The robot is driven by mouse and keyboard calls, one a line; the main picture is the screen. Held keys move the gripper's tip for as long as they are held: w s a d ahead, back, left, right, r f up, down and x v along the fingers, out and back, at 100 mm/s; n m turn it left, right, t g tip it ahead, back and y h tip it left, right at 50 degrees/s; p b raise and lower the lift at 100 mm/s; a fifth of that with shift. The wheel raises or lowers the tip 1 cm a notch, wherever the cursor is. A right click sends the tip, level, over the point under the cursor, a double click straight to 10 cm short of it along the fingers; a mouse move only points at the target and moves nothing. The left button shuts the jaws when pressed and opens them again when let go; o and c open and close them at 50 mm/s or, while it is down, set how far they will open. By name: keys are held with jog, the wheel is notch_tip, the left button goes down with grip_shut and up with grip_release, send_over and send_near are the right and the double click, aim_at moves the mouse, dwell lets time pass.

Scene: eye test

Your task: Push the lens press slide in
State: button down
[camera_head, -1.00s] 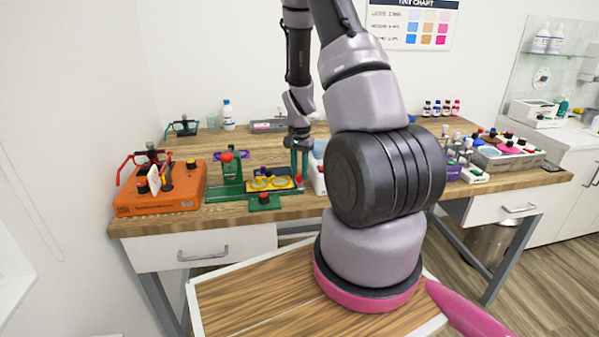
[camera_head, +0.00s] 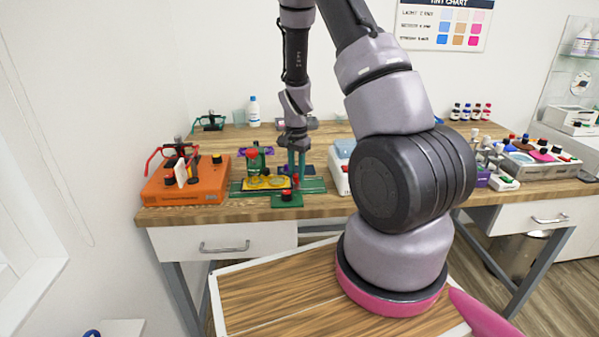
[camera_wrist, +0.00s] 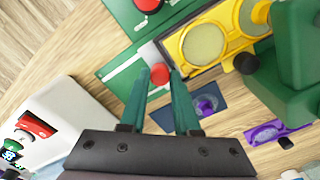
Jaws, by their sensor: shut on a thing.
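The green lens press (camera_head: 253,160) stands on the bench, right of an orange machine. Its yellow slide (camera_head: 266,182) holds two round lenses and lies under and beside the press post on the green base. The slide also shows in the wrist view (camera_wrist: 222,35), with the green press body (camera_wrist: 297,60) at right. My gripper (camera_head: 297,180) is low over the right part of the base. In the wrist view my gripper (camera_wrist: 160,76) is shut on the slide's red knob (camera_wrist: 160,72), which sits between the fingertips.
A green block with a red button (camera_head: 286,197) stands in front of the press. The orange machine (camera_head: 185,185) with red glasses is at left. A white device (camera_head: 341,170) is close at right.

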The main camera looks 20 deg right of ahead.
jog(key=c, duration=0.6)
grip_release()
jog(key=shift+w+a, duration=0.1)
jog(key=shift+a, duration=0.2)
jog(key=shift+c, duration=0.2)
notch_tip(320, 180, up, 11)
jog(key=s+a+r+n+t+y, duration=0.15)
jog(key=s+r, duration=0.25)
jog(key=r, duration=0.4)
jog(key=s+a+r+n+t, duration=0.1)
jog(key=s+r+t, duration=0.15)
jog(key=r, duration=0.65)
jog(key=s+a+r+n+t, duration=0.1)
jog(key=s+r+n, duration=0.1)
jog(key=s+r, duration=0.3)
jog(key=s+a+r+n+t, duration=0.1)
jog(key=s+r, duration=0.4)
jog(key=s, duration=0.6)
jog(key=shift+a+r+n+t, duration=0.2)
jog(key=shift+r+n+t, duration=0.15)
jog(key=shift+n+t, duration=0.3)
